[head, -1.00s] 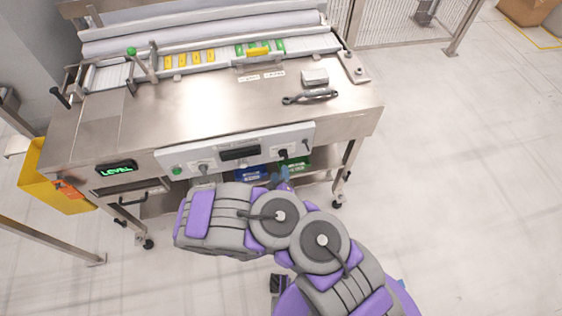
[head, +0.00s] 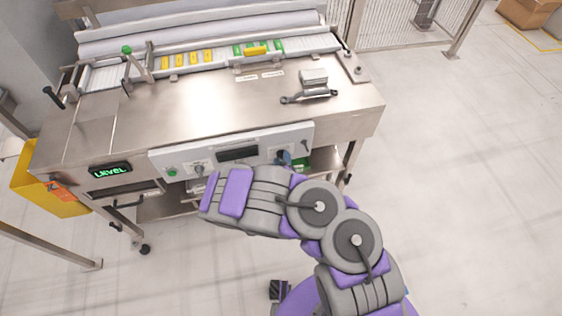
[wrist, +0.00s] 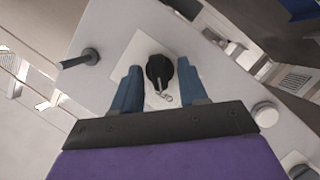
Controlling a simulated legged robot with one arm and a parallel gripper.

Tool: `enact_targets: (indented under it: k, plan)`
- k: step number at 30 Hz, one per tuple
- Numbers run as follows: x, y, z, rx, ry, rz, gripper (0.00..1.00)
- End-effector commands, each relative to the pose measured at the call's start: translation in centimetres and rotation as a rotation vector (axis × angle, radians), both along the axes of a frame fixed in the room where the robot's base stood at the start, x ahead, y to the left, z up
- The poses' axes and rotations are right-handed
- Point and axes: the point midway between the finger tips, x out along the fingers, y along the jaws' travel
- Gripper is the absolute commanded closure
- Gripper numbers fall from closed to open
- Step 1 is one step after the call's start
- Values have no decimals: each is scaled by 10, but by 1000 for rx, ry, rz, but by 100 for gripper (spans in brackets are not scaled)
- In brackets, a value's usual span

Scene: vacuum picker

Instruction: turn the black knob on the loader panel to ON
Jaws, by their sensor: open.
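The loader panel (head: 215,153) is a pale strip on the front of the steel machine. In the wrist view the black knob (wrist: 160,72) sits on a white label plate (wrist: 146,52) on the panel. My gripper (wrist: 160,88) is open, with one blue finger on each side of the knob. I cannot tell whether the fingers touch it. In the head view my gripper (head: 287,160) is at the right part of the panel, and the knob is hidden there. The lettering on the plate is too small to read.
A grey post-like control (wrist: 80,59) and a round pale button (wrist: 265,114) flank the knob on the panel. A green button (head: 172,173) and a dark display (head: 237,154) are farther left. A yellow bin (head: 45,185) stands at left.

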Motion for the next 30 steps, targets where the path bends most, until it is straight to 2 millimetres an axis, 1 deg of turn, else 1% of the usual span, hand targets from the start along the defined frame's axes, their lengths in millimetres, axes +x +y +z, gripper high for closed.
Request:
enact_targets:
  k: [5,16,23,30]
  plan:
    - [-1,1,0,-2,-1,0,58]
    - [-1,3,0,-3,-1,2,94]
    - [-1,4,1,12,4,3,95]
    - [0,3,6,106,32,1,95]
